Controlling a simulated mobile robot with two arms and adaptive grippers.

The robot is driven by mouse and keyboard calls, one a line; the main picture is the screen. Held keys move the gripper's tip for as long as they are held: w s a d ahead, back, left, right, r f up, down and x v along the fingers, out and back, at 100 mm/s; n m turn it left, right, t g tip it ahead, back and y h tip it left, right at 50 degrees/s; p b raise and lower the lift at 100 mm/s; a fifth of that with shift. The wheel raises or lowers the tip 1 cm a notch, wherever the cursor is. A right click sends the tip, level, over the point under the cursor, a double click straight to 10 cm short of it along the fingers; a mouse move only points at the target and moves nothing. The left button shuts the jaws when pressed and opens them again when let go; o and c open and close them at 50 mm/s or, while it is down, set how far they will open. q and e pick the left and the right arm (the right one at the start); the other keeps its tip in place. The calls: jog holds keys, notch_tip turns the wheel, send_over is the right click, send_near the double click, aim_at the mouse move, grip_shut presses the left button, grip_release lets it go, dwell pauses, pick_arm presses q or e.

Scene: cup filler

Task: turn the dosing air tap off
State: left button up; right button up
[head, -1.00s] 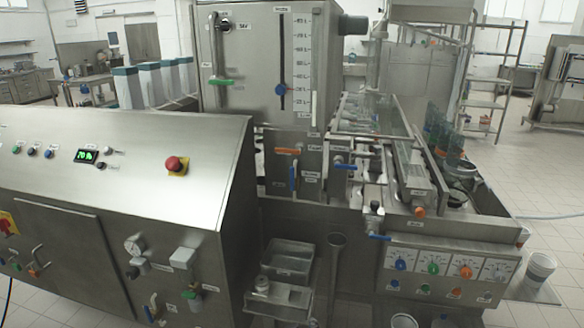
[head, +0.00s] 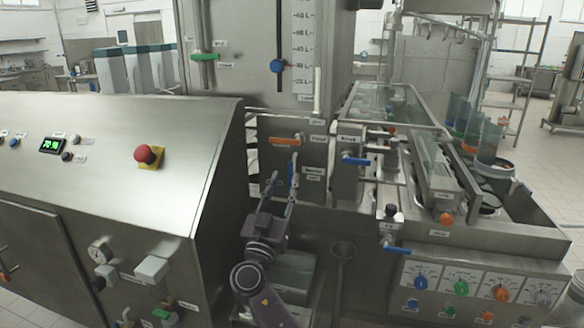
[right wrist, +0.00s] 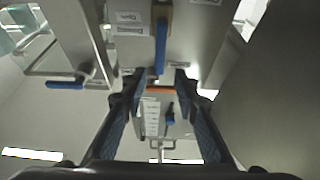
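The dosing air tap is a blue lever on the steel front panel. In the right wrist view the lever (right wrist: 161,45) stands lengthwise beside small labels. I cannot tell whether a finger touches the lever. My left gripper is not in view.
The orange lever (head: 285,141) lies level just above. Another blue lever (head: 356,160) is close on the right, and a third (head: 396,249) sits lower right. The control console (head: 110,140) with a red button (head: 148,155) bounds the left.

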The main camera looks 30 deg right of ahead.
aim_at(290, 168)
jog(key=p+x, duration=0.1)
jog(key=x, duration=0.2)
jog(key=shift+r, duration=0.25)
jog(key=shift+f+p+x, duration=0.25)
jog(key=shift+p+x, duration=0.1)
jog(key=shift+x, duration=0.85)
jog(key=shift+w+d+r, duration=0.1)
jog(key=shift+w+d, duration=0.05)
jog(key=shift+d, duration=0.1)
jog(key=shift+w+d, duration=0.1)
jog(key=shift+d, duration=0.05)
grip_shut()
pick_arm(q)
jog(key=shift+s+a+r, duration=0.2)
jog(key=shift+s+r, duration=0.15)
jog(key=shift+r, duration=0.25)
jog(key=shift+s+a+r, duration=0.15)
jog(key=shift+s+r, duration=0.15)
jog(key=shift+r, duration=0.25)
